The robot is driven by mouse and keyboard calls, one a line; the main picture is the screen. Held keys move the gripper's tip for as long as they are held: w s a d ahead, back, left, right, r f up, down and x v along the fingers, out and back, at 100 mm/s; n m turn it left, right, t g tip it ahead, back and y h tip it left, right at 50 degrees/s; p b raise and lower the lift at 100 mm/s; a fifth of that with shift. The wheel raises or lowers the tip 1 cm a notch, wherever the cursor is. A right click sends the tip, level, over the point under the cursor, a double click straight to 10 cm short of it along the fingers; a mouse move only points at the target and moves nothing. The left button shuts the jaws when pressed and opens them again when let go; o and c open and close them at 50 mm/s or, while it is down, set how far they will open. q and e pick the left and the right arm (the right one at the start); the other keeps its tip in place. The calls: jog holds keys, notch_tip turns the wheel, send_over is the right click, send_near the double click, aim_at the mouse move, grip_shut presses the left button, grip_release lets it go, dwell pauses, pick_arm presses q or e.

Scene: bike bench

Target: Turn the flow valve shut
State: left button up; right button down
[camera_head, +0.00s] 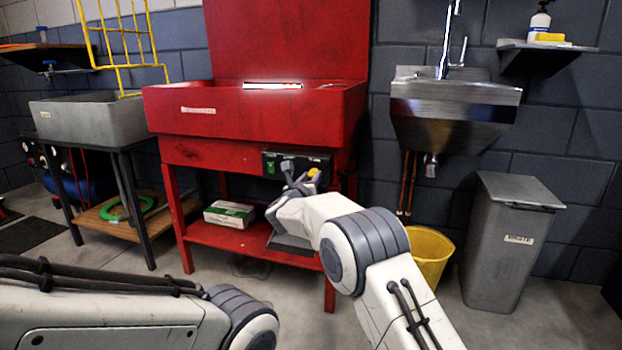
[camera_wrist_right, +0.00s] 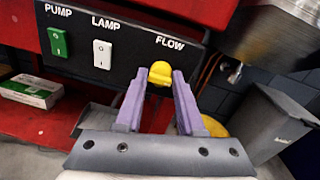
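The flow valve is a small yellow knob (camera_wrist_right: 160,73) under the word FLOW on a black control panel (camera_wrist_right: 85,55). In the head view the knob (camera_head: 313,173) shows at the panel's right part, on the front of the red parts washer (camera_head: 225,155). My right gripper (camera_wrist_right: 160,85) has two purple fingers, spread apart, with the knob seen between their tips. I cannot tell whether the fingers touch it. In the head view my right gripper (camera_head: 297,185) is in front of the panel. My left arm shows at the lower left; its gripper is out of view.
A green PUMP switch (camera_wrist_right: 58,42) and a white LAMP switch (camera_wrist_right: 102,54) sit left of the knob. A box (camera_head: 229,214) lies on the red lower shelf. A yellow bucket (camera_head: 432,255) and a grey waste bin (camera_head: 508,240) stand to the right.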

jog(key=n+p, duration=0.2)
jog(key=p, duration=0.1)
jog(key=shift+r, duration=0.2)
jog(key=n+p, duration=1)
jog(key=shift+g, duration=0.4)
jog(key=n+p, duration=0.2)
jog(key=shift+n, duration=0.3)
jog(key=shift+n+h+p, duration=0.4)
jog(key=shift+n+p, duration=0.45)
jog(key=shift+n, duration=0.55)
jog(key=shift+a, duration=0.1)
jog(key=c, duration=0.5)
grip_release()
jog(key=shift+f, duration=0.15)
jog(key=shift+c, duration=0.2)
